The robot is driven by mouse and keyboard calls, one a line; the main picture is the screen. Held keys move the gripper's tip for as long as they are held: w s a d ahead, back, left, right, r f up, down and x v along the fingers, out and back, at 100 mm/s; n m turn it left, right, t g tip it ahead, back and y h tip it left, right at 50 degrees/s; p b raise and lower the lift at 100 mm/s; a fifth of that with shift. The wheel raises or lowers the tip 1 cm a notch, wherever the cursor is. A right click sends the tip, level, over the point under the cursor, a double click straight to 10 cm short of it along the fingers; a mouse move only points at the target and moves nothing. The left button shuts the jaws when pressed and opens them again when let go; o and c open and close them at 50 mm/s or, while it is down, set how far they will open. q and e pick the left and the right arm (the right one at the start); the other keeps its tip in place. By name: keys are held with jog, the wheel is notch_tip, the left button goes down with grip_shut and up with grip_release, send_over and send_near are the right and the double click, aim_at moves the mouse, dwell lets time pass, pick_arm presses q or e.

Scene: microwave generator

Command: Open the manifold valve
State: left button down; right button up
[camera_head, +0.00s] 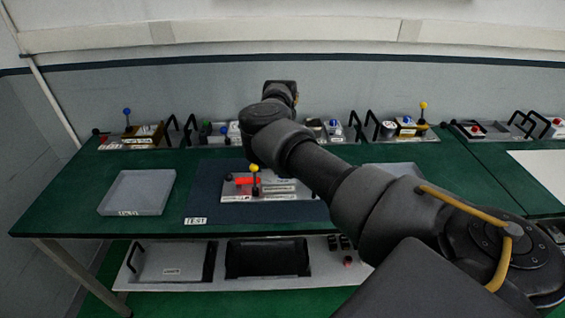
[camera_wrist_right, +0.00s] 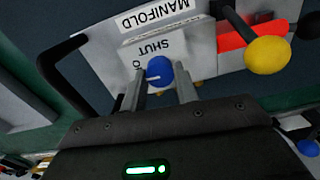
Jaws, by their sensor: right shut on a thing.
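The manifold panel (camera_head: 265,190) is a light plate on a dark blue mat in the middle of the green table. In the right wrist view its plate (camera_wrist_right: 190,32) carries the labels "MANIFOLD" and "SHUT", with another label partly hidden. A blue valve knob (camera_wrist_right: 160,70) with a pale pointer line sits beside the labels. My right gripper (camera_wrist_right: 163,86) has a finger on each side of the knob and is shut on it. In the head view my right arm crosses over the table and the gripper cannot be made out. My left gripper is in neither view.
A yellow ball-topped lever (camera_head: 254,169) and a red bar (camera_head: 246,181) stand on the panel close to the knob. A black handle (camera_wrist_right: 62,70) rises at its side. An empty grey tray (camera_head: 138,192) is at the left. Several other panels line the table's back edge.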

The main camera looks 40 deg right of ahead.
jog(key=shift+r+n+p, duration=0.1)
jog(key=shift+n+p, duration=0.3)
jog(key=shift+n, duration=0.1)
jog(key=o, duration=1)
jog(key=shift+w+r, duration=0.1)
jog(key=shift+r, duration=0.3)
notch_tip(320, 180, up, 10)
jog(key=shift+f+b, duration=0.1)
jog(key=shift+b, duration=0.25)
jog(key=shift+d, duration=0.1)
